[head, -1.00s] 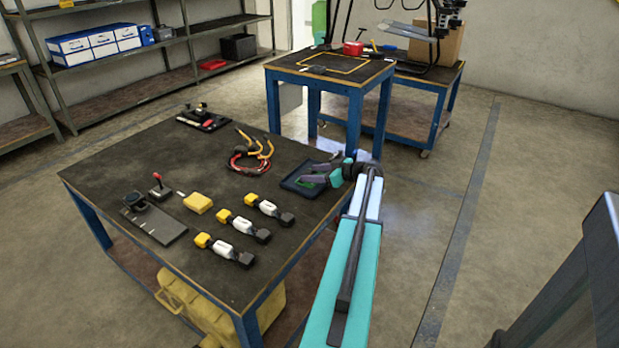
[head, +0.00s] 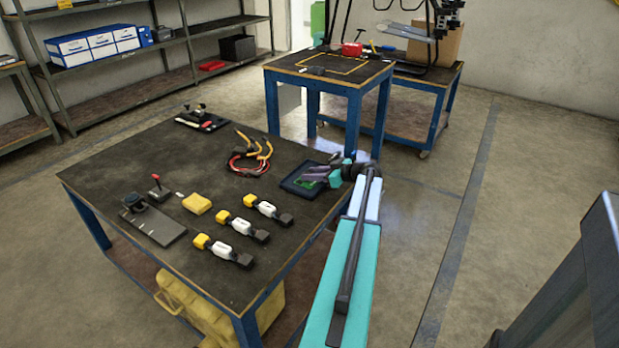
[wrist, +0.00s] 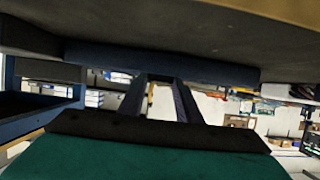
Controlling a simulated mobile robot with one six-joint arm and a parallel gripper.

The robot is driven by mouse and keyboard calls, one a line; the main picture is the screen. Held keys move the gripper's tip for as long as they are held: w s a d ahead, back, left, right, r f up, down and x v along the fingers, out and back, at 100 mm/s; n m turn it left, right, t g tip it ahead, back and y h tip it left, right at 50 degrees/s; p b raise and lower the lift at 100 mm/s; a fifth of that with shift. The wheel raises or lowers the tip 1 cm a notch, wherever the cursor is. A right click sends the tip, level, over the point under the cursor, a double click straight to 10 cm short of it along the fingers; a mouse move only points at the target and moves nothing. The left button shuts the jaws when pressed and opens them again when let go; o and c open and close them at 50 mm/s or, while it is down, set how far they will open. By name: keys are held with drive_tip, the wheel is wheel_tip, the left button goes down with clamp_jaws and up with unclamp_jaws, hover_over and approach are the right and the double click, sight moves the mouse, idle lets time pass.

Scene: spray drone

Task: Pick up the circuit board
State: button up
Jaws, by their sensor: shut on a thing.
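The circuit board is a small green piece (head: 303,183) in a dark shallow tray (head: 287,186) at the table's right side, seen in the head view. My gripper (head: 309,174) reaches over the tray from the right, its dark fingers close together and shut on the board. The fingers cover part of the board, so the exact grip is hidden. I cannot tell whether the board is clear of the tray floor. In the wrist view the fingers (wrist: 170,98) extend toward a dark bar-like edge; the board itself is not clear there.
Red and yellow cables (head: 250,158) lie left of the tray on the dark work table (head: 120,171). Several white-yellow-black connectors (head: 267,211), a yellow block (head: 197,204) and a grey plate (head: 163,229) lie nearer the front. A second table (head: 290,67) stands behind.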

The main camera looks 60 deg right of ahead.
drive_tip(key=shift+r, duration=0.15)
drive_tip(key=shift+r, duration=0.45)
drive_tip(key=shift+s+a+r, duration=0.15)
drive_tip(key=shift+r, duration=0.45)
drive_tip(key=shift+s+a+r, duration=0.15)
drive_tip(key=shift+r, duration=0.45)
drive_tip(key=s+a, duration=0.3)
drive_tip(key=s, duration=0.1)
drive_tip(key=s+a+r, duration=0.1)
drive_tip(key=s+a, duration=0.2)
drive_tip(key=s, duration=0.1)
drive_tip(key=s+a+b, duration=0.1)
drive_tip(key=s+a, duration=0.2)
drive_tip(key=s, duration=0.1)
drive_tip(key=shift+s+r, duration=0.2)
